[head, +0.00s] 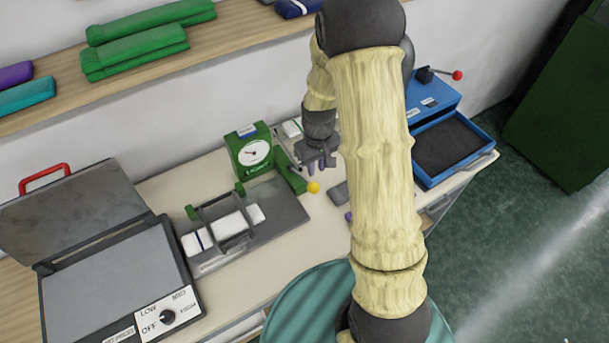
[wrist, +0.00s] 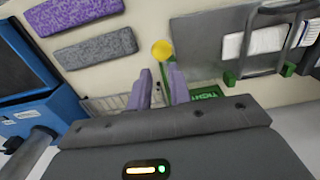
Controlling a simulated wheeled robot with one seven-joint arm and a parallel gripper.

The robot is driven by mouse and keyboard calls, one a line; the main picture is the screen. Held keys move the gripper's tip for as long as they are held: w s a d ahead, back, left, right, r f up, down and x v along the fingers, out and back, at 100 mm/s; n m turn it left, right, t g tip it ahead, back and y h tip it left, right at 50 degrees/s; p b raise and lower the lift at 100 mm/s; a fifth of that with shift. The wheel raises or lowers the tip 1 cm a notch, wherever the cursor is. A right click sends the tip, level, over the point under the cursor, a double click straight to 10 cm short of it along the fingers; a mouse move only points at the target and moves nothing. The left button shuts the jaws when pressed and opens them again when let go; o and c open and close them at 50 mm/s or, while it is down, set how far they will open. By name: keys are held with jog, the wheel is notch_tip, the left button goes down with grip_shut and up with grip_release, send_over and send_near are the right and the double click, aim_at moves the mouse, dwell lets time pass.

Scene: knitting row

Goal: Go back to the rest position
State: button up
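My gripper (head: 318,160) hangs from my arm over the middle of the workbench (head: 175,190), to the right of the green dial scale. In the wrist view its two purple fingers (wrist: 159,88) stand apart with only bare bench between them, so it is open and empty. My arm's pale links cross the head view and hide part of the bench. A yellow ball (head: 313,187) shows just below the fingers; in the wrist view it (wrist: 162,50) lies beyond the fingertips. I cannot tell whether the fingers touch anything.
The green dial scale (head: 253,152) stands near a grey plate fixture with white pieces (head: 230,226). An open press (head: 110,275) is at left. A blue machine (head: 430,100) with a dark tray stands at right. Grey (wrist: 95,48) and purple (wrist: 75,12) blocks lie on the bench. A shelf (head: 230,35) runs above.

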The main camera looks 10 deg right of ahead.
dwell(0.4)
jog(key=s+r+m+t+b, duration=0.2)
jog(key=s+r+m+b, duration=0.1)
jog(key=s+r, duration=0.6)
jog(key=s, duration=0.4)
jog(key=shift+s+a+r+m+t, duration=0.15)
jog(key=shift+s+r+m+t, duration=0.05)
jog(key=shift+s+m+t, duration=0.15)
